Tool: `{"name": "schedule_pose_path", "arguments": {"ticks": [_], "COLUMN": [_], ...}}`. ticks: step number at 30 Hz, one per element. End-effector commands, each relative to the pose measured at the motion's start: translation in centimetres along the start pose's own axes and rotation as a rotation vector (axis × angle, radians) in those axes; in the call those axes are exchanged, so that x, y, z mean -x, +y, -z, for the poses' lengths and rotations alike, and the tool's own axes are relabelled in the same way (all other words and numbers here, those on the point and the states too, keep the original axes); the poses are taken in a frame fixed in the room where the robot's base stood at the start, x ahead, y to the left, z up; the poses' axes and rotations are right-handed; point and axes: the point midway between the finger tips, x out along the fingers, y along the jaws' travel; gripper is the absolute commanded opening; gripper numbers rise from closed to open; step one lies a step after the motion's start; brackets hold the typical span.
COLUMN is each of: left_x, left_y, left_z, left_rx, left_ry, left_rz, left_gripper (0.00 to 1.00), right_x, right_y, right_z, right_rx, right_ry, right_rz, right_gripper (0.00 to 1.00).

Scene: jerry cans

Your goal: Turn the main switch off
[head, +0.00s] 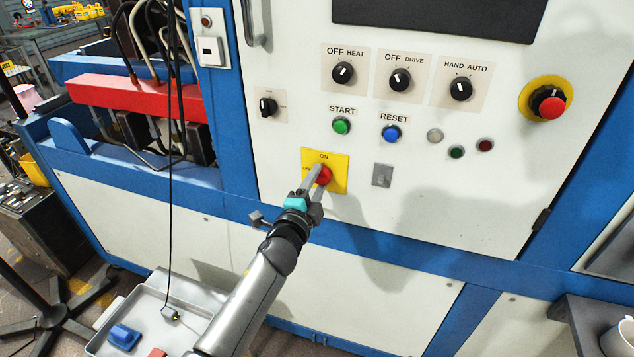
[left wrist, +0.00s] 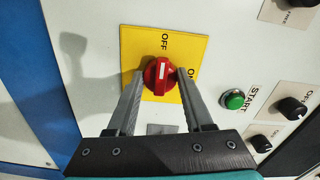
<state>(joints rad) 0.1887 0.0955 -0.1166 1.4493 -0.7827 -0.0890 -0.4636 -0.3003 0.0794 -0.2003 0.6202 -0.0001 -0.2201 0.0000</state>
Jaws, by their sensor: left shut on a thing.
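The main switch is a red rotary knob (head: 323,175) on a yellow plate (head: 339,160) with ON and OFF labels, on the white machine panel. My left gripper (head: 318,178) reaches it from below and is shut on the knob, partly covering it in the head view. In the left wrist view the knob (left wrist: 160,76) sits between the two fingertips. The white mark on the knob runs roughly toward the OFF label there. The ON label is to the right in that view. My right gripper is not in view.
Green START (head: 341,126) and blue RESET (head: 390,133) buttons sit just above and right of the switch. Dial knobs and a red emergency stop (head: 551,107) are higher up. A grey tray (head: 150,318) with small items lies below left. A black cable hangs left of my arm.

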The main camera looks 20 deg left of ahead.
Motion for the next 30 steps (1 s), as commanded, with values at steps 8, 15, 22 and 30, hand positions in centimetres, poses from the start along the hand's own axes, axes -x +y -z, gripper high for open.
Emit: {"name": "schedule_pose_path", "arguments": {"ticks": [8,15,22,30], "left_x": [0.0,0.0,1.5,5.8], "left_y": [0.0,0.0,0.1,0.1], "left_z": [0.0,0.0,0.0,0.0], "left_rx": [0.002,0.001,0.000,0.001], "left_ry": [0.000,0.000,-0.001,0.000], "left_rz": [0.000,0.000,-0.002,-0.002], "left_gripper": [0.81,0.81,0.81,0.81], "right_x": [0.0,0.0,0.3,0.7], "right_y": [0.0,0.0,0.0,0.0], "right_z": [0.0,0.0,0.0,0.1], "right_rx": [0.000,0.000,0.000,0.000], "right_ry": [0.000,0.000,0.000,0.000], "right_rz": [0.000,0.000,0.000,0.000], "right_gripper": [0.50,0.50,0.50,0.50]}}
